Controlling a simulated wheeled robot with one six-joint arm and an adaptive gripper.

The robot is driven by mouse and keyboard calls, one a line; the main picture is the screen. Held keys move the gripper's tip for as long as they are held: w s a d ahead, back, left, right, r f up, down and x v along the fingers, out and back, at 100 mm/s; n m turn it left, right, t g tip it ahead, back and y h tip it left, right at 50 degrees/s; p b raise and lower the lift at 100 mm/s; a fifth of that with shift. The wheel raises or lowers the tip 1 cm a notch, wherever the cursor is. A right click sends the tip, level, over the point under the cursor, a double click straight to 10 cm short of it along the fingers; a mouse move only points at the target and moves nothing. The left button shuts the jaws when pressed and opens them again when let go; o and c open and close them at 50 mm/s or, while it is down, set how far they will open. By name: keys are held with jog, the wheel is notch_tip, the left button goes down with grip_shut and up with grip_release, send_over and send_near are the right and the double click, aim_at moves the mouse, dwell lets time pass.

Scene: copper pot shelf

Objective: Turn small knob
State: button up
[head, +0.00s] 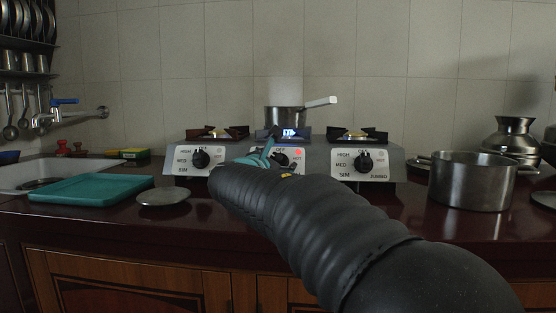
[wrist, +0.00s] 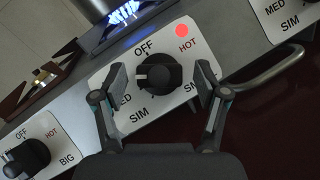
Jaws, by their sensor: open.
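The small knob (wrist: 158,74) is black and sits on the white dial plate (wrist: 180,38) of the middle burner. The plate's labels read OFF, HOT, MED and SIM, with one starting SM partly covered. A pale mark on the knob faces the left finger. My gripper (wrist: 161,78) is open, with one finger on each side of the knob; I cannot tell whether they touch it. In the head view, my gripper (head: 262,158) is mostly hidden behind my arm, and the knob (head: 282,159) is partly hidden.
A saucepan (head: 284,117) stands on the middle burner over a blue flame; the red HOT light (head: 298,152) is lit. The big knob (head: 200,159) and jumbo knob (head: 364,162) flank it. A large pot (head: 474,185) stands right; a teal tray (head: 90,190) and lid (head: 163,197) lie left.

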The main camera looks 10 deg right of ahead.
jog(key=shift+w+d, duration=0.15)
jog(key=shift+w, duration=0.1)
jog(key=c, duration=1.2)
jog(key=shift+o, duration=0.2)
jog(key=shift+m+g, duration=0.3)
jog(key=shift+m, duration=0.1)
jog(key=m+g+p, duration=0.1)
jog(key=m, duration=0.1)
jog(key=m+g+h+p, duration=0.1)
jog(key=m, duration=0.1)
jog(key=m+g+p, duration=0.1)
jog(key=m, duration=0.1)
jog(key=shift+r+m+h+p, duration=0.3)
jog(key=shift+h+p, duration=0.05)
jog(key=shift+h, duration=0.05)
jog(key=m+g+p, duration=0.3)
jog(key=m, duration=0.1)
jog(key=shift+w, duration=0.1)
jog(key=shift+f+m+g+y+p, duration=0.15)
jog(key=shift+m+g+y+p, duration=0.35)
jog(key=shift+m, duration=0.6)
